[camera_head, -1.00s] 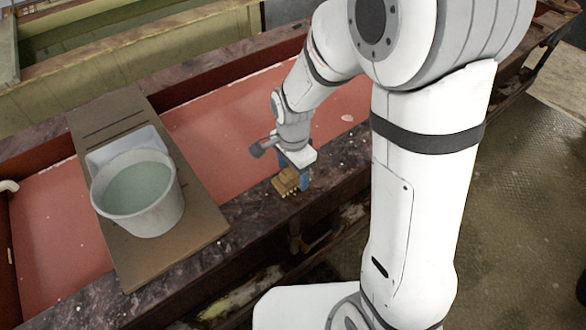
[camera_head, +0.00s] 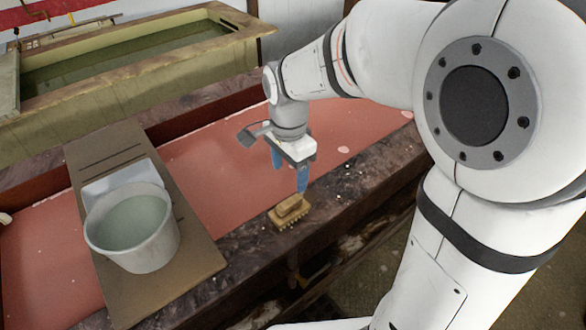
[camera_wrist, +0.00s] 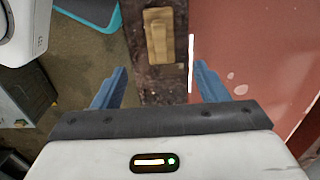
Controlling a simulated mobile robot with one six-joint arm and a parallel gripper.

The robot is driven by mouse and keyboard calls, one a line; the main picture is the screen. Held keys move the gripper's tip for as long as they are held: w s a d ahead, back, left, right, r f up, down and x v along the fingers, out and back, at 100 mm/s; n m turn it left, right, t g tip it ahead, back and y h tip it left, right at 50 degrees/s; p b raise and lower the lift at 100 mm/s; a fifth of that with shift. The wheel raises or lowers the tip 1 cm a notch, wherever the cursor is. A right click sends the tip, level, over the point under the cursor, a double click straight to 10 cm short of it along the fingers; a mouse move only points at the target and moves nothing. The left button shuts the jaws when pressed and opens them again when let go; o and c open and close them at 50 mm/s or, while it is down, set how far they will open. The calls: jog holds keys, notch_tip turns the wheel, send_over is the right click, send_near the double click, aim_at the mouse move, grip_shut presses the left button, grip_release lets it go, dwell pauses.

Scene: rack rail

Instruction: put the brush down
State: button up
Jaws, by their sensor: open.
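The brush (camera_head: 290,212) is a tan block with a raised grip on top, resting on the dark stone ledge at the front of the red basin. My gripper (camera_head: 289,182) is above the brush with its blue fingers apart and nothing between them. In the wrist view the brush (camera_wrist: 159,36) lies on the dark ledge, beyond the fingertips of my open gripper (camera_wrist: 160,80). A gap shows between the fingers and the brush.
A brown board (camera_head: 196,262) spans the basin on the left, holding a grey bucket (camera_head: 150,250) of greenish liquid and a white tray (camera_head: 120,184). The red basin floor (camera_head: 215,140) is mostly clear. A water-filled trough (camera_head: 120,95) stands behind.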

jog(key=s+d+r+n+t, duration=0.3)
jog(key=s+d+r+n, duration=0.1)
jog(key=s+d+n, duration=0.7)
jog(key=shift+s+d, duration=0.7)
jog(key=shift+s, duration=0.1)
jog(key=shift+c, duration=0.4)
